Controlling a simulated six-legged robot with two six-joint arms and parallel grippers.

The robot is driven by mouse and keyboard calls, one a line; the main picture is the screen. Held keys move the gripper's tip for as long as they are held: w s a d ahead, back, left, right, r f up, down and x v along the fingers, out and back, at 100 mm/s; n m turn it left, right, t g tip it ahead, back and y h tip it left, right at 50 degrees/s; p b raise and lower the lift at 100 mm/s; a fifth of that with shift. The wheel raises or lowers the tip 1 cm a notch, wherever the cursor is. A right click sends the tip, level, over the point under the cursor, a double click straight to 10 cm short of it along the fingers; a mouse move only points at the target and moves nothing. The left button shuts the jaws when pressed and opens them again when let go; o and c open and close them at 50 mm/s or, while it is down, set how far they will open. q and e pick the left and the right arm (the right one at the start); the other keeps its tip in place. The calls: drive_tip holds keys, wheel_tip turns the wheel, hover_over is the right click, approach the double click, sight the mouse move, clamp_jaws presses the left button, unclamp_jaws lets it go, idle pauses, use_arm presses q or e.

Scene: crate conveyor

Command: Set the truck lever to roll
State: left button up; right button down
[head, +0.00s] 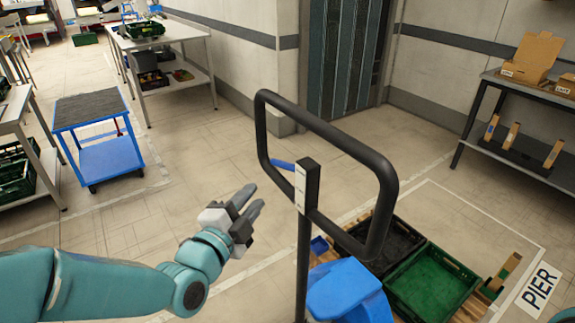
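The pallet truck's black loop handle (390,185) stands upright at the middle of the view. A blue lever (283,164) sticks out to the left from the black post (307,190) inside the loop, beside a pale marked label. The truck's blue body (348,292) is below. My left gripper (259,195) is left of the post and below the lever, apart from both in the picture. Its two grey fingers are spread with a gap and hold nothing. The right gripper is out of view.
A black crate (408,240) and a green crate (468,280) sit on a wooden pallet behind the truck. A blue cart (110,158) and workbenches stand at left. A dark shelf (515,88) is at right. The floor left of the truck is clear.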

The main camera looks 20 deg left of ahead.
sight(280, 167)
use_arm(q)
drive_tip(key=w+p, duration=0.1)
drive_tip(key=w, duration=0.4)
drive_tip(key=w+d+p, duration=0.1)
drive_tip(key=w, duration=0.3)
drive_tip(key=w+d+p, duration=0.1)
drive_tip(key=w+p, duration=0.1)
drive_tip(key=w, duration=0.3)
drive_tip(key=shift+w+f, duration=0.1)
drive_tip(key=shift+w, duration=0.25)
drive_tip(key=shift+w+f, duration=0.1)
drive_tip(key=shift+w, duration=0.6)
drive_tip(key=shift+d, duration=0.1)
